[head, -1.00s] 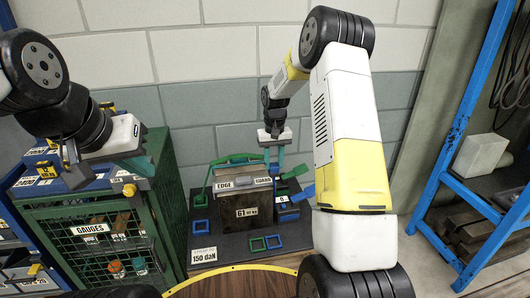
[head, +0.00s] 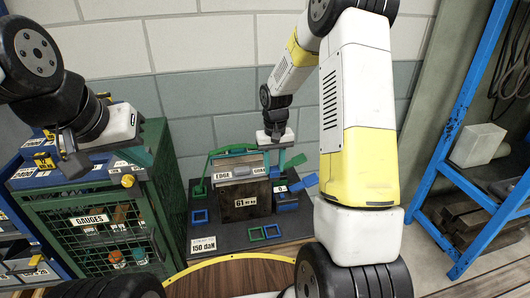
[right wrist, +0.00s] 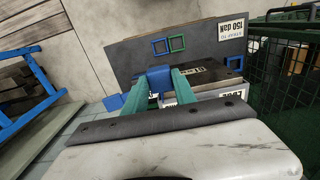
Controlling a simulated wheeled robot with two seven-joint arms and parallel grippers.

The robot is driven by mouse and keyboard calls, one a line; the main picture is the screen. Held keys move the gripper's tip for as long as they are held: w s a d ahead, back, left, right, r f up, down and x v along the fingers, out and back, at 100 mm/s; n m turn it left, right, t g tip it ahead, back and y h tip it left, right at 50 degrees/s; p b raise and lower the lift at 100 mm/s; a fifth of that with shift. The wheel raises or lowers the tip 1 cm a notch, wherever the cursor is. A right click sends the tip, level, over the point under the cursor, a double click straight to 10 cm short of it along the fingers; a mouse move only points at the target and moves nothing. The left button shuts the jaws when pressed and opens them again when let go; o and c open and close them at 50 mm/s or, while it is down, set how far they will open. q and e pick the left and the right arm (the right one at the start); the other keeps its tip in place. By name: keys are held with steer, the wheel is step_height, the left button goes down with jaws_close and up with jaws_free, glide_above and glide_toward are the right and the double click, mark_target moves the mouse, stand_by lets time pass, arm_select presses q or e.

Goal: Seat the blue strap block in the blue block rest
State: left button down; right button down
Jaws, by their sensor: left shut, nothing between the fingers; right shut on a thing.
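My right gripper (head: 282,156) is shut on a blue block (right wrist: 160,78) in the right wrist view, with its teal fingers on either side. Blue square outlines lie on the dark board, one at the left (head: 200,216) and one at the front (head: 273,230); I cannot tell whether either is the blue block rest. My left gripper (head: 138,156) is shut and empty above the green cage, far left of the box.
A green strap (head: 205,172) arches at the box's left. A blue flap (head: 305,182) sticks out at its right, above low blue pieces (head: 287,206). A green square outline (head: 256,234) lies in front. A green mesh cage (head: 95,225) stands left; a blue rack (head: 470,150) stands right.

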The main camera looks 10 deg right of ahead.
steer(key=shift+f, duration=13.5)
steer(key=shift+w+r, duration=0.15)
steer(key=shift+r, duration=0.4)
steer(key=s+r, duration=0.3)
steer(key=r, duration=1.6)
steer(key=w+f, duration=0.1)
steer(key=f, duration=1.2)
steer(key=w+f, duration=0.1)
steer(key=f, duration=0.6)
steer(key=shift+w, duration=0.35)
steer(key=shift+f, duration=1.15)
